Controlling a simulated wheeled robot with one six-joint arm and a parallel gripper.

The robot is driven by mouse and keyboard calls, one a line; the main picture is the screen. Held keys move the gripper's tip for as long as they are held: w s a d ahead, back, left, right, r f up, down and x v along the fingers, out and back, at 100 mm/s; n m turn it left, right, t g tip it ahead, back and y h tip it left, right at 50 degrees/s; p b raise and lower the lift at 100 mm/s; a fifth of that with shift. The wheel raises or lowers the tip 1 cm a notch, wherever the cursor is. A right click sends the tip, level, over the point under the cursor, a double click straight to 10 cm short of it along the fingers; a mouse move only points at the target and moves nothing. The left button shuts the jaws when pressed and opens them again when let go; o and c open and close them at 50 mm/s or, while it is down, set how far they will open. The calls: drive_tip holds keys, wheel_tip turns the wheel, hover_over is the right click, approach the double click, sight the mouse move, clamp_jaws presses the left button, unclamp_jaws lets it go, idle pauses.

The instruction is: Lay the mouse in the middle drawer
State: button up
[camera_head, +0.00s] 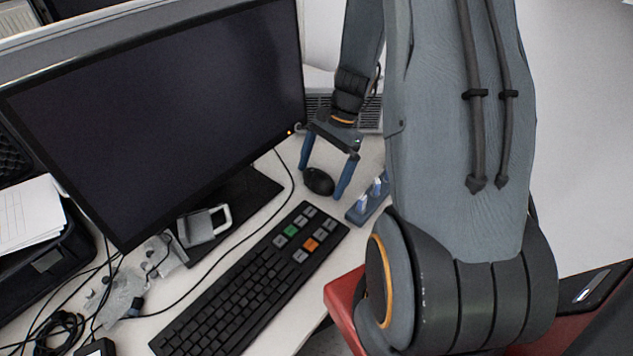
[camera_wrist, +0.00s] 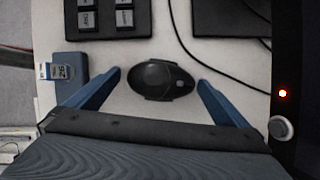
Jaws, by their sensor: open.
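The black computer mouse (camera_head: 318,181) lies on the white desk, just beyond the far end of the keyboard. In the wrist view the mouse (camera_wrist: 160,80) is centred just ahead of and between the two blue fingers. My gripper (camera_head: 325,178) is open, with one finger on each side of the mouse and a gap on both sides. It also shows in the wrist view (camera_wrist: 158,82). I cannot tell how high the fingertips are above the desk. The middle drawer cannot be made out in either view.
A large monitor (camera_head: 160,110) stands left of my gripper. A black keyboard (camera_head: 250,280) lies in front, and a blue holder (camera_head: 368,202) sits close on the right. A cable (camera_head: 294,185) runs beside the mouse. A red surface (camera_head: 345,300) is at lower right.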

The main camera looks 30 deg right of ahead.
drive_tip(key=c, duration=1.1)
